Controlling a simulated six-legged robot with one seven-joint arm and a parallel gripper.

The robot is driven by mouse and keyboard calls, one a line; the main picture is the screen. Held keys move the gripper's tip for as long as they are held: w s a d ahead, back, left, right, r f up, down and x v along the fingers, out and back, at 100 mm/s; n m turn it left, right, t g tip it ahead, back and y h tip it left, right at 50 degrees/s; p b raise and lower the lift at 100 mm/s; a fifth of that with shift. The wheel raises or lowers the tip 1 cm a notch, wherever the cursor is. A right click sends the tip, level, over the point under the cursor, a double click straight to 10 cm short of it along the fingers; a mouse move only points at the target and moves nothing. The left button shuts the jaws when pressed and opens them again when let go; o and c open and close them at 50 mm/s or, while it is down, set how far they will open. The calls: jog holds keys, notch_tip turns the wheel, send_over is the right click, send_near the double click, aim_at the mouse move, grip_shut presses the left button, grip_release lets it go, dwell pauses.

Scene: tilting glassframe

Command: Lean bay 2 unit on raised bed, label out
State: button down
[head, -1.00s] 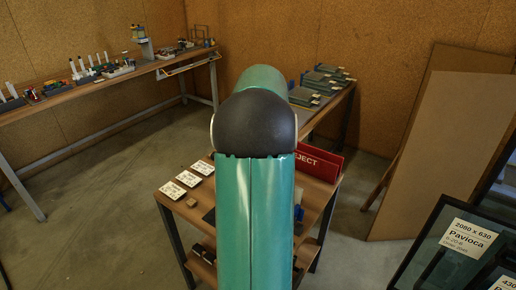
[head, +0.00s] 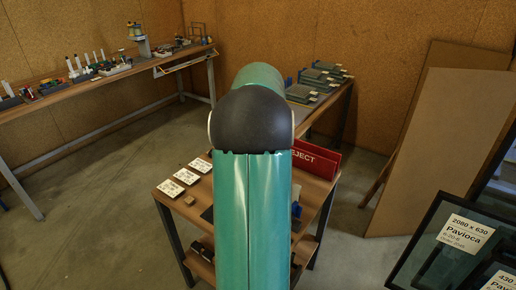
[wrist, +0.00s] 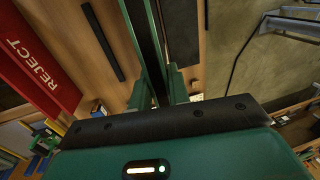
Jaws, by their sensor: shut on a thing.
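My gripper (wrist: 160,92) shows in the wrist view, its green fingers shut on a narrow, dark, green-edged piece (wrist: 146,40) that runs up out of the picture. It looks like a glass unit seen edge-on; no label on it is visible, and I cannot tell which bay it came from. In the head view my own arm hides the gripper and this piece. Framed dark glass units lean at the lower right, one labelled "2080 x 630 Pavioca" (head: 465,232), another partly cut off (head: 502,282). I cannot pick out the raised bed for certain.
A small wooden table (head: 176,213) holds white cards (head: 186,176) and a red REJECT sign (head: 318,158), also in the wrist view (wrist: 35,62). A long bench (head: 105,75) stands left, another bench with grey-green stacks (head: 318,78) behind. Brown boards (head: 445,150) lean right. Floor at left is clear.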

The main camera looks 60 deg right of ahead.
jog(key=shift+f, duration=0.3)
dwell(0.4)
jog(key=c, duration=1.3)
grip_release()
jog(key=shift+a, duration=0.1)
jog(key=shift+o, duration=0.2)
jog(key=shift+f, duration=0.1)
notch_tip(320, 180, up, 14)
jog(key=d, duration=0.2)
jog(key=shift+s+d, duration=0.2)
jog(key=shift+f, duration=0.15)
